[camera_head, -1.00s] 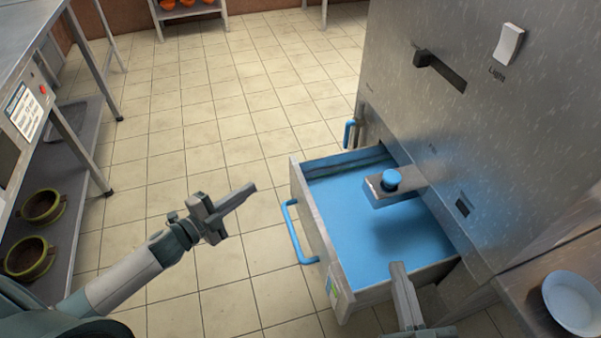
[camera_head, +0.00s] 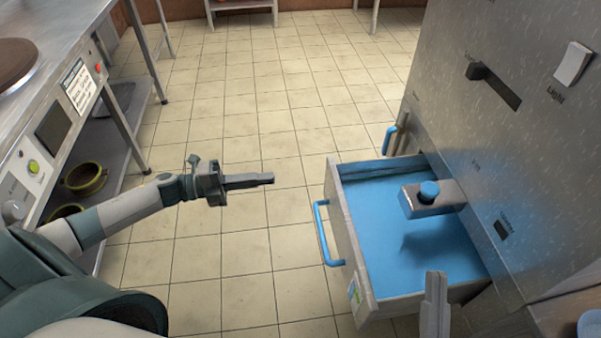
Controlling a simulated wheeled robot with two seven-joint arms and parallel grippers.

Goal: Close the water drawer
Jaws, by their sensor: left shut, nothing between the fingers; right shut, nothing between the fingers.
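The water drawer (camera_head: 349,240) stands pulled out from the steel machine (camera_head: 475,110) on the right. Its inside is blue, and a blue handle (camera_head: 325,235) is on its front face. My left gripper (camera_head: 270,179) is shut and empty, left of the drawer and apart from it, pointing right towards its front. My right gripper (camera_head: 437,275) is shut and empty at the bottom of the view, by the drawer's near side. I cannot tell whether it touches the drawer.
A spout with a blue knob (camera_head: 429,190) juts from the machine over the drawer. A second blue handle (camera_head: 389,139) is on the machine beyond it. A steel counter (camera_head: 80,100) with pots (camera_head: 85,179) below stands at the left. The tiled floor (camera_head: 250,120) between is clear.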

